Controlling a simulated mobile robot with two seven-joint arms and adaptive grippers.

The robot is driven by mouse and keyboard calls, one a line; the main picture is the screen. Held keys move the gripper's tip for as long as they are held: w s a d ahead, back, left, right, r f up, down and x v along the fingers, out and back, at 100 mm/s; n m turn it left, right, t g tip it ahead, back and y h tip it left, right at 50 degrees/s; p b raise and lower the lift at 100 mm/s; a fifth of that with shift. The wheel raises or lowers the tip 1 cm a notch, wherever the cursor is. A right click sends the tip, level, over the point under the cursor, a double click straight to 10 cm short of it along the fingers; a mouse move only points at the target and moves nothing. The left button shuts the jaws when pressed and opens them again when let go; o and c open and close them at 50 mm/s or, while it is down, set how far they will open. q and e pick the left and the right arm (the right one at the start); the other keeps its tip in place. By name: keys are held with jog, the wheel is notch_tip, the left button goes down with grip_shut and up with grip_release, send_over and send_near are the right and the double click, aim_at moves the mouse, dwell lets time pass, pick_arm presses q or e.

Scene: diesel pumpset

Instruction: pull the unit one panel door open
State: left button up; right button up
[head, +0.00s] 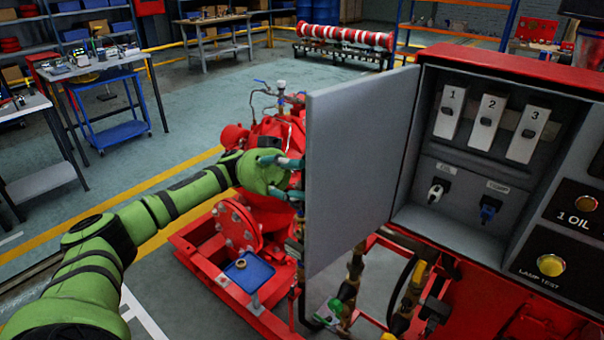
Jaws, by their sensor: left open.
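The unit one panel door (357,165) is a flat grey door that stands swung out to the left of the red-topped panel box (480,62). The box interior is exposed, with switches numbered 1, 2 and 3 (489,122) and two smaller switches below them. My left gripper (290,178), on the green arm from the left, is open at the left edge of the door. Its teal fingertips reach toward the door's far side, and the door partly hides them. I cannot tell whether they touch it. My right gripper is not in view.
Red pump machinery (237,225) with pipes and valves stands below and behind the door. A small blue tray (249,271) sits on the red frame. Workbenches (95,68) and a blue cart (112,132) stand at the left. Open floor lies between.

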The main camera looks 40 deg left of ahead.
pick_arm(q)
jog(key=v, duration=0.7)
jog(key=shift+a, duration=0.2)
jog(key=shift+w+f, duration=0.1)
jog(key=shift+f, duration=0.05)
